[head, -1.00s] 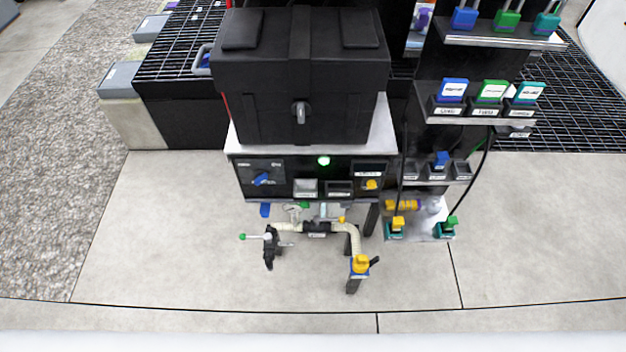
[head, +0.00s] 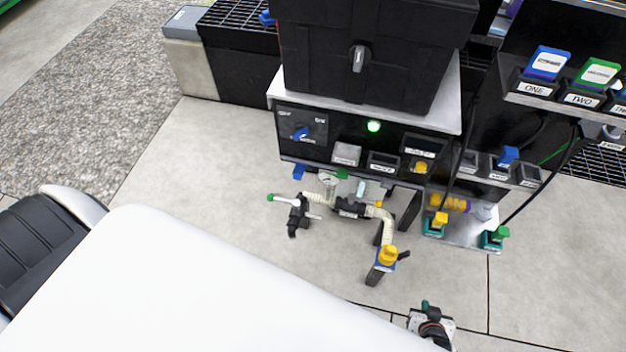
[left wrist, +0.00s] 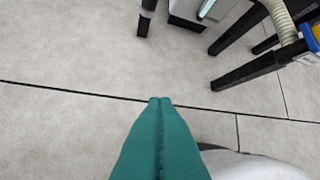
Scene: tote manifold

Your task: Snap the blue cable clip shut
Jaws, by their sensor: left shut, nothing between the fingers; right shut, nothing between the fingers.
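A small blue tab (head: 299,172) hangs under the left front edge of the control panel. Another blue piece (head: 403,254) sits beside the yellow cap on the short black post; it also shows in the left wrist view (left wrist: 316,32). I cannot tell which is the cable clip, or whether it is open. My right gripper (head: 425,305) is at the bottom of the head view, shut and empty, apart from the pipe stand. My left gripper (left wrist: 160,101) shows teal fingers pressed together over bare floor, touching nothing; it is not seen in the head view.
The panel (head: 330,150) carries a blue rotary switch (head: 301,133) and a lit green lamp (head: 374,126). A shelf (head: 470,232) with colored plugs is at right. Floor in front is clear.

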